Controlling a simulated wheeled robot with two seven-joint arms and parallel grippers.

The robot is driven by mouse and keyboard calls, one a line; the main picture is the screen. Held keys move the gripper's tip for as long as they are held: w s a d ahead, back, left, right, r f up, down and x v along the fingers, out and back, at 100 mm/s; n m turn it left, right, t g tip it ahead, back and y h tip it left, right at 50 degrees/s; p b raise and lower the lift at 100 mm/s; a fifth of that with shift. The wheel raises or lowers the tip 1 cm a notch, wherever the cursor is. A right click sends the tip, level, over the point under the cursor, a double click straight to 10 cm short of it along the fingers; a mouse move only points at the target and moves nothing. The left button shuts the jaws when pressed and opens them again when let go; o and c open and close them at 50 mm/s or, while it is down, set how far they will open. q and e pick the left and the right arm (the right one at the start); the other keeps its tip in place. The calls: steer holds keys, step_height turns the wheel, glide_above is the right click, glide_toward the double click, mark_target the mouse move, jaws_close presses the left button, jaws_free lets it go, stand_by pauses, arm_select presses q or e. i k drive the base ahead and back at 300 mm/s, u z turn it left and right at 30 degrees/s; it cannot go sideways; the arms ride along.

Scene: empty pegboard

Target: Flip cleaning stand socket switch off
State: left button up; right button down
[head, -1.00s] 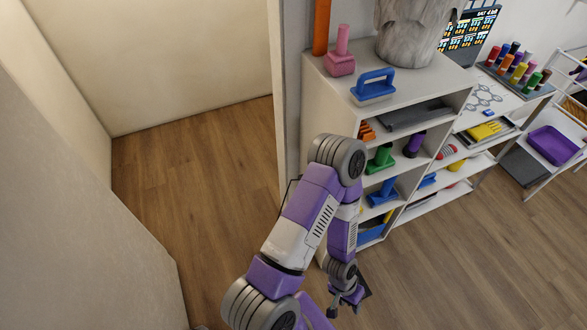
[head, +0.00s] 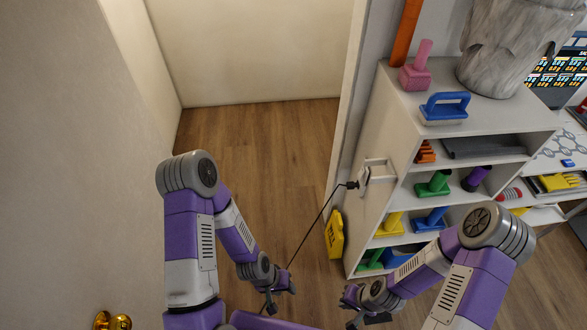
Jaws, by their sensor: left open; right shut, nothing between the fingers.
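The cleaning stand is a white shelf unit (head: 385,128) right of centre in the head view. A pale socket (head: 376,172) is on its left side panel, with a black plug (head: 351,185) and a black cable running down to the lower left. The switch itself is too small to make out. My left gripper (head: 270,304) is open and empty, low in the middle, well below and left of the socket. My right gripper (head: 358,310) is shut and empty, below the socket and apart from it.
A yellow sign (head: 335,235) stands on the floor beside the stand. A pink brush (head: 417,70), a blue brush (head: 445,107) and a grey bin (head: 505,50) are on top. Wood floor (head: 255,150) is open left of the stand. A brass knob (head: 112,321) is at the lower left.

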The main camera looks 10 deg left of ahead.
mark_target(362, 171)
steer(key=u, duration=0.45)
steer(key=i, duration=1)
steer(key=u, duration=0.05)
